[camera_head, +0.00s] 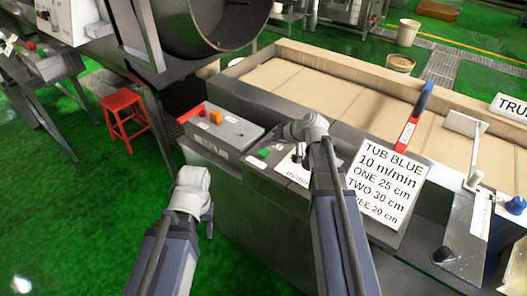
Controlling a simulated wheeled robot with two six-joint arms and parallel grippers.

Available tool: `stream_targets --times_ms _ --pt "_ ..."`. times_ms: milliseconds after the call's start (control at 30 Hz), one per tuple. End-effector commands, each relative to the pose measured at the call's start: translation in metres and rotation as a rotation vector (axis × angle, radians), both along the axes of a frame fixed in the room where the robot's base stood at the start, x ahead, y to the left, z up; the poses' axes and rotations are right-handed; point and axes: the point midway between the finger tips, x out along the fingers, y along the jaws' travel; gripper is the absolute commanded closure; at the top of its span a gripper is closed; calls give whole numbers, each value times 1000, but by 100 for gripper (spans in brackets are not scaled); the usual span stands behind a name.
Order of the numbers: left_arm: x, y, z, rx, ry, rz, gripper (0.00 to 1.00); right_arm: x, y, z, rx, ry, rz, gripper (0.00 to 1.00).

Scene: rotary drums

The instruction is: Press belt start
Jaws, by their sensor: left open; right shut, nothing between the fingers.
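A grey control panel (232,134) runs along the near side of the belt. A green button (263,153) sits on it, left of a white dial plate marked m/min (292,172). No label naming belt start is readable. My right gripper (272,139) is shut and empty, pointing left just above and beside the green button; I cannot tell whether it touches. My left gripper (208,218) is open and empty in front of the panel, low and to the left; its fingers are mostly hidden behind its wrist.
A red button (202,112) and an orange button (215,117) sit at the panel's left. A white sign (380,180) reading TUB BLUE, 10 m/min stands right of my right arm. Behind is the tan belt (330,95). A red stool (121,112) stands left on green floor.

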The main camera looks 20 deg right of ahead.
Motion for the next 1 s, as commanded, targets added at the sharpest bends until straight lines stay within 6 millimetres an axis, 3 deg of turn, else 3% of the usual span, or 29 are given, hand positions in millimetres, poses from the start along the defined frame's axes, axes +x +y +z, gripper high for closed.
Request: stream_targets --times_ms 1000 --pt "0 0 -10 0 0 0 50 0 0 -10 0 0 0 100"
